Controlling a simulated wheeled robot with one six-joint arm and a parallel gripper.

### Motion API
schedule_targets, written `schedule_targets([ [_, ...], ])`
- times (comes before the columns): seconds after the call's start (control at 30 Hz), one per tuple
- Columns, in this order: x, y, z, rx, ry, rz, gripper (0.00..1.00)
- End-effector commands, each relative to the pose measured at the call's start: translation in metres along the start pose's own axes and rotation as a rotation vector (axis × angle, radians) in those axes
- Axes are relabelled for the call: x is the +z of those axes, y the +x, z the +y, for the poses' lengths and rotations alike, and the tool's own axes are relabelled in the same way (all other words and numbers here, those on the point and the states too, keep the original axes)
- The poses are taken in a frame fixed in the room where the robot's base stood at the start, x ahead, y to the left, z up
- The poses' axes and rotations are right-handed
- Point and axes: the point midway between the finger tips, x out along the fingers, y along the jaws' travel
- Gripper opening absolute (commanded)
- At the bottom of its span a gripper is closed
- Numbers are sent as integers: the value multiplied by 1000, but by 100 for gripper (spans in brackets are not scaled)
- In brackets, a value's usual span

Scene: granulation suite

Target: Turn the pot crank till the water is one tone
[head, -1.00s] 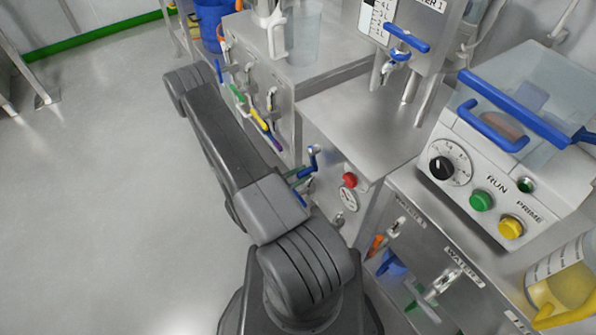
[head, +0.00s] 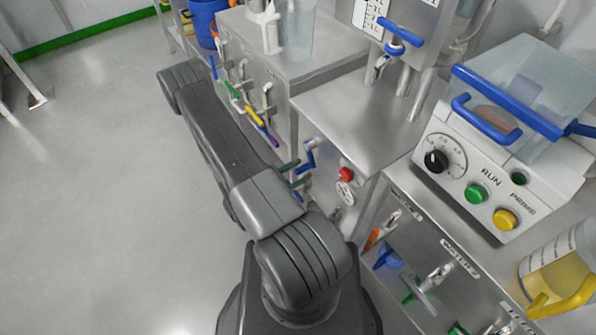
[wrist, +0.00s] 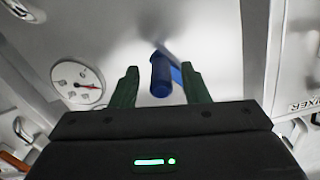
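The crank's blue handle (wrist: 161,76) stands out from a steel front in the wrist view, its arm running back to the upper right. In the head view the blue crank (head: 308,156) is on the cabinet front, right beside my gripper. My gripper (wrist: 162,82) has two green fingers spread apart, one on each side of the handle, with gaps visible on both sides. The green fingers (head: 295,173) also show in the head view, partly hidden by my arm. I cannot make out the pot's water in either view.
A round gauge (wrist: 77,82) is left of the crank in the wrist view. In the head view a red button (head: 346,174) sits right of the crank. Colored handles (head: 246,107) line the cabinet to the left. A control box (head: 500,165) stands right.

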Motion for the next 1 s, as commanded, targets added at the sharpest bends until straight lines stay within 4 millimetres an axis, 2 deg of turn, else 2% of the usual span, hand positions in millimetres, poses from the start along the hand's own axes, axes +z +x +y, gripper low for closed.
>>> schedule_targets([
  [0.27,-1,0,-1,0,2,2,42],
  [0.43,0,-8,-2,-3,2,2,42],
  [1.0,0,-77,-2,-6,3,0,42],
])
